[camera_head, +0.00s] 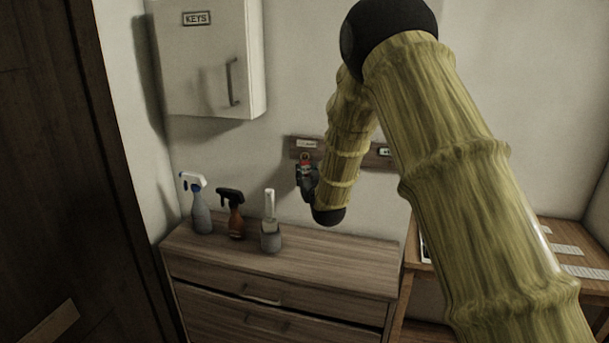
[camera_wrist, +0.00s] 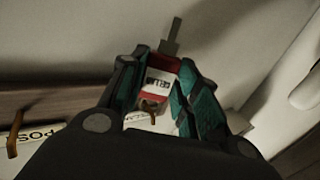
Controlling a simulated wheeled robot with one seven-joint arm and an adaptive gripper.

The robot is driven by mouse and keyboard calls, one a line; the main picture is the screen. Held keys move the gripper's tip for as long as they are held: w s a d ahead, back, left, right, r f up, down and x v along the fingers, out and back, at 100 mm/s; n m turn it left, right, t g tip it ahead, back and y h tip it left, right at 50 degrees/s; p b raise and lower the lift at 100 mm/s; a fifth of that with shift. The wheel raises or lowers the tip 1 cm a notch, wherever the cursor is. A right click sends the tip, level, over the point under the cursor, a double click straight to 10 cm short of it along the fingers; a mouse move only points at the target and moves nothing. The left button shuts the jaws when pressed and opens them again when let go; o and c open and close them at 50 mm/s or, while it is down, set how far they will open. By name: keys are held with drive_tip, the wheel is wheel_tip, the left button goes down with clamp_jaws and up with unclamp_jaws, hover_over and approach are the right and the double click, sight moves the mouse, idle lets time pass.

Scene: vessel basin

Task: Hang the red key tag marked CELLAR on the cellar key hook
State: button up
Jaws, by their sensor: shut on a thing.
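My gripper (camera_wrist: 160,90) is shut on the red key tag (camera_wrist: 146,94), which sits between the green finger pads. The tag's white label has dark lettering, hard to read at this angle. A grey metal key (camera_wrist: 172,38) sticks out from the tag. A small brass-coloured loop or hook shows at the tag's lower edge; I cannot tell whether the tag is hung on it. In the head view my gripper (camera_head: 306,178) is at the left end of the wooden hook board (camera_head: 368,160), with the red tag (camera_head: 305,156) just below a white label (camera_head: 307,144).
In the wrist view another brass hook (camera_wrist: 15,134) stands beside a label starting "POS". A wall cabinet marked KEYS (camera_head: 205,70) hangs at upper left. Several bottles, including a brown spray bottle (camera_head: 235,215), stand on the dresser (camera_head: 330,262) below. My arm hides part of the board.

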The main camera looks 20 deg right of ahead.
drive_tip(key=o, duration=1)
drive_tip(key=shift+o, duration=0.2)
